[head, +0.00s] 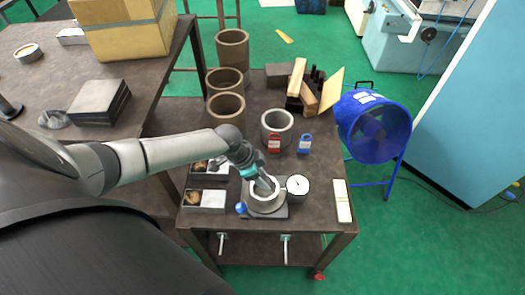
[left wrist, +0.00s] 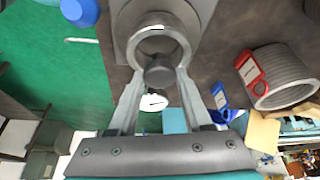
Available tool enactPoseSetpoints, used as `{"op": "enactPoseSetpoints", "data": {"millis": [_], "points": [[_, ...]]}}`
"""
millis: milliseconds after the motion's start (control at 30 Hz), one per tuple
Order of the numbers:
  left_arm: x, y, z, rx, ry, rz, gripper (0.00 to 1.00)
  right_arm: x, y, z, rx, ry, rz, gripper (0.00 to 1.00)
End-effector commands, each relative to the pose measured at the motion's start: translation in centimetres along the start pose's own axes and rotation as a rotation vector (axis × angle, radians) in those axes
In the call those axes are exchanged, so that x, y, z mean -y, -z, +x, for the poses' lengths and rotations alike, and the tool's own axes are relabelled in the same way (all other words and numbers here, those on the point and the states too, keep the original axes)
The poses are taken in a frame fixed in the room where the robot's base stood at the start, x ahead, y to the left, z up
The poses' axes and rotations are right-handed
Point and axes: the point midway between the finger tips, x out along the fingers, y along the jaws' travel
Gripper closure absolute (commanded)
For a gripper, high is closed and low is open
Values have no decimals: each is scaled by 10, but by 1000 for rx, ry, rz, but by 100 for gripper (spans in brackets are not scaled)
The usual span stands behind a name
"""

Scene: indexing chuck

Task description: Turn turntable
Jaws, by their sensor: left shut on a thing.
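The turntable is a round metal ring (head: 266,204) on a square grey base plate (head: 279,213) near the table's front edge. In the left wrist view, the ring (left wrist: 178,40) shows close up, with a dark round knob (left wrist: 159,72) at its rim. My left gripper (head: 264,186) reaches down over the ring from the left, and its two fingers (left wrist: 158,80) close on the knob's sides. A blue knob (head: 241,208) sits at the base's left corner. A white dial gauge (head: 298,185) stands right of the ring. My right gripper is not in view.
A red padlock (head: 274,143) and a blue padlock (head: 305,143) stand behind, near a grey cylinder (head: 277,126). Small trays (head: 205,200) lie to the left and a pale block (head: 342,201) to the right. A blue fan (head: 375,128) stands on the floor at right.

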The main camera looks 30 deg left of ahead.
Motion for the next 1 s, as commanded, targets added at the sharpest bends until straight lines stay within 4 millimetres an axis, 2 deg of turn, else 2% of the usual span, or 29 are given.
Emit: {"op": "enactPoseSetpoints", "data": {"millis": [467, 500, 767, 1000], "points": [[1, 0, 0, -1, 8, -13, 100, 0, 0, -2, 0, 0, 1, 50], [1, 0, 0, -1, 8, -13, 49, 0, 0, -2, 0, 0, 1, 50], [1, 0, 0, 0, 7, -13, 21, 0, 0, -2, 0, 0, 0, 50], [0, 0, -1, 0, 6, -12, 21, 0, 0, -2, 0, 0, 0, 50]]}}
